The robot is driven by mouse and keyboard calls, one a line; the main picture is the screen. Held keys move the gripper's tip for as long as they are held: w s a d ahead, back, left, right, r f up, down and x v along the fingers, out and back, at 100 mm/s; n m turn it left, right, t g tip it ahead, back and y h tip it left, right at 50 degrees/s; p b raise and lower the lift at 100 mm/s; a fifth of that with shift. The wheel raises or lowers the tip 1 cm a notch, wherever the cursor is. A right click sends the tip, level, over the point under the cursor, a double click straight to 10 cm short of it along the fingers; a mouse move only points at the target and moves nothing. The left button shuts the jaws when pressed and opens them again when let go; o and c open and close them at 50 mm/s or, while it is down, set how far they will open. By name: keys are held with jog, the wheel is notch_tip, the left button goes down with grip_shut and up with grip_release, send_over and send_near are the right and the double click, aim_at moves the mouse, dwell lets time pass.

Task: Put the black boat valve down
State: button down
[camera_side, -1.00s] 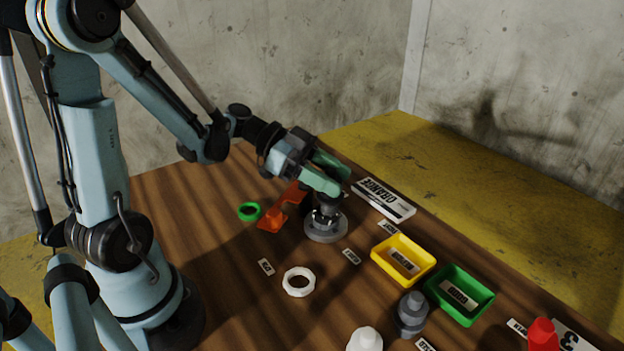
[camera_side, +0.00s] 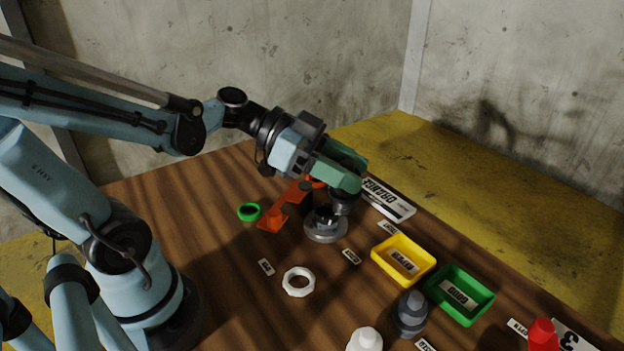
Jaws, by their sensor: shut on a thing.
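My gripper (camera_side: 348,188) has green fingers and is shut on the black boat valve (camera_side: 343,205). Only the lower part of the valve shows below the fingers, and the rest is hidden. The valve is beside and slightly above right of a round grey base (camera_side: 326,232) on the table. I cannot tell whether the valve touches anything beneath it.
An orange-red bracket (camera_side: 274,220) and a green ring (camera_side: 249,212) lie left of the grey base. A white ring (camera_side: 298,281), yellow tray (camera_side: 376,258), green tray (camera_side: 432,289) and grey fitting (camera_side: 410,318) are nearer. Bare wood (camera_side: 215,255) is free at left.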

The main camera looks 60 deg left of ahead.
jog(key=w+a+r+n+t+y, duration=0.4)
jog(key=w+a+r+n+y, duration=0.25)
jog(key=r, duration=0.35)
notch_tip(320, 180, down, 7)
jog(key=s+n+t+y, duration=0.1)
jog(key=n+y, duration=0.3)
jog(key=shift+s+a, duration=0.4)
